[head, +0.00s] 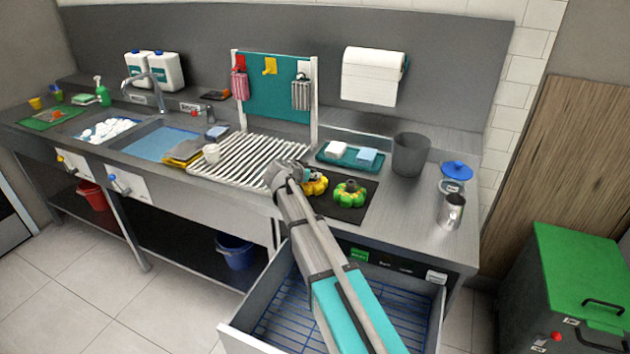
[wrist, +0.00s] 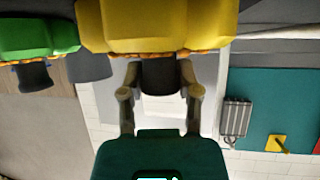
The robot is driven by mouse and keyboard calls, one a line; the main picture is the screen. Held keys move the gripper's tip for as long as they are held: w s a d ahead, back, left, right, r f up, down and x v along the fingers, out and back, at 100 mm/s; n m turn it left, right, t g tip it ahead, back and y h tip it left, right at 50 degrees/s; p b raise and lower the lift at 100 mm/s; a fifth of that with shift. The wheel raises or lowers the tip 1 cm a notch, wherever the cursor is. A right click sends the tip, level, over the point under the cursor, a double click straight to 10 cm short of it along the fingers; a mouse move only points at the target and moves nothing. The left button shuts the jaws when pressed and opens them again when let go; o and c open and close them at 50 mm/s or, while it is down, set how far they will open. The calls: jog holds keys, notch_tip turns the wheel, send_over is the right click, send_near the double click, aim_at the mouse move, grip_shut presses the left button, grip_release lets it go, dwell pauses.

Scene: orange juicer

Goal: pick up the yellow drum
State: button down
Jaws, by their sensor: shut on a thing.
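The yellow drum (head: 318,187) is on the dark mat (head: 345,211) in the head view, partly hidden by my gripper (head: 307,175). In the wrist view the yellow drum (wrist: 158,25) fills the top middle, its dark knob pointing at my gripper (wrist: 159,76). My fingers are shut on that knob, one on each side. I cannot tell whether the drum touches the mat. A similar green drum (head: 349,193) stands just to the right on the mat; it also shows at the upper left of the wrist view (wrist: 38,32).
A striped drainboard (head: 240,165) lies left of the mat. Behind it is a teal tray (head: 340,163) with a white and a blue block. A grey bin (head: 410,155), a lidded jar (head: 455,176) and a metal mug (head: 451,212) stand to the right. An open drawer (head: 262,305) juts out below.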

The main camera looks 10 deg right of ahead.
jog(key=shift+r, duration=0.15)
notch_tip(320, 180, up, 3)
jog(key=p, duration=0.3)
jog(key=s+d+r+p+v, duration=0.1)
jog(key=d+p+v, duration=0.1)
jog(key=p+v, duration=0.8)
jog(key=v, duration=0.7)
jog(key=shift+d+r, duration=0.2)
